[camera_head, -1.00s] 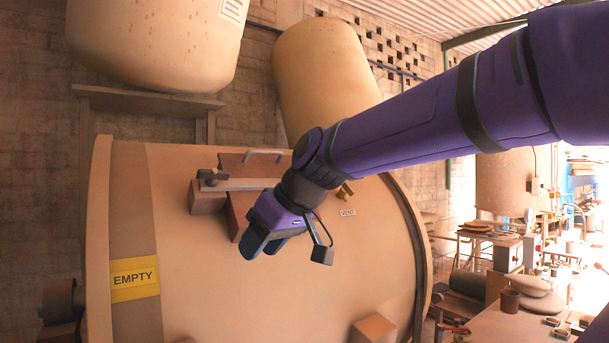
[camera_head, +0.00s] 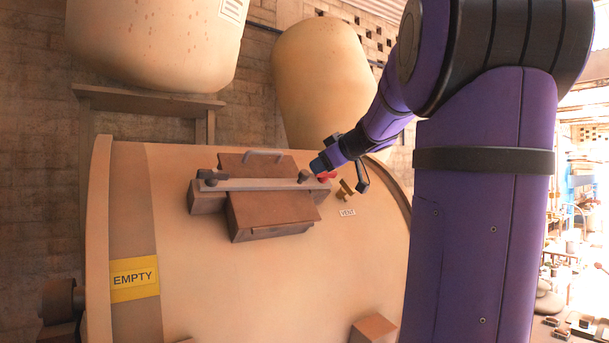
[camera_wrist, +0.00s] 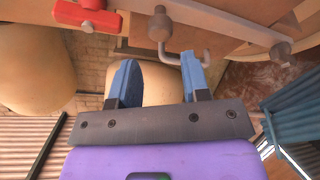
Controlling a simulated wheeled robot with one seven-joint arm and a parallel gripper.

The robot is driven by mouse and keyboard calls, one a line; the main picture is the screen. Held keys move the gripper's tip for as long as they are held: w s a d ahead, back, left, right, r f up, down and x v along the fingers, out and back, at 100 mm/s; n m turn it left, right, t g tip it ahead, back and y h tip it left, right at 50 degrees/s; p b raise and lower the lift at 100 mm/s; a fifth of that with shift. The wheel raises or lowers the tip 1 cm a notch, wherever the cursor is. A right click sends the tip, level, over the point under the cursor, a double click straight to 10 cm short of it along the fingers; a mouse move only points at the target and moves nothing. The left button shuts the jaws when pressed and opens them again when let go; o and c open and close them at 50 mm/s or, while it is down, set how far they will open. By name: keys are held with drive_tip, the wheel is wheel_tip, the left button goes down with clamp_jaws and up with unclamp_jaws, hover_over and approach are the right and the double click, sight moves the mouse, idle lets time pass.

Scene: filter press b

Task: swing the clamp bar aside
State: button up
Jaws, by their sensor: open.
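The clamp bar (camera_head: 260,184) is a pale grey strip lying across the brown hatch lid (camera_head: 270,215) on the drum. A dark knob (camera_head: 304,176) stands near its right end and a dark bolt sits at its left end. In the wrist view the bar (camera_wrist: 222,22) runs to the right from a grey knob (camera_wrist: 160,26). A red latch piece (camera_head: 327,176) is just beyond the bar's right end; it also shows in the wrist view (camera_wrist: 75,20). My gripper (camera_head: 318,166) is beside the knob and latch. Its blue fingers (camera_wrist: 160,80) are apart with nothing gripped.
The lid's handle (camera_head: 264,153) stands up behind the bar. A brass valve (camera_head: 347,188) and VENT label (camera_head: 348,212) lie to the right on the drum (camera_head: 230,290). Two tanks stand behind. The drum's front is clear around the EMPTY sign (camera_head: 134,279).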

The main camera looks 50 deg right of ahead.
sight(306, 173)
drive_tip(key=x, duration=0.8)
clamp_jaws()
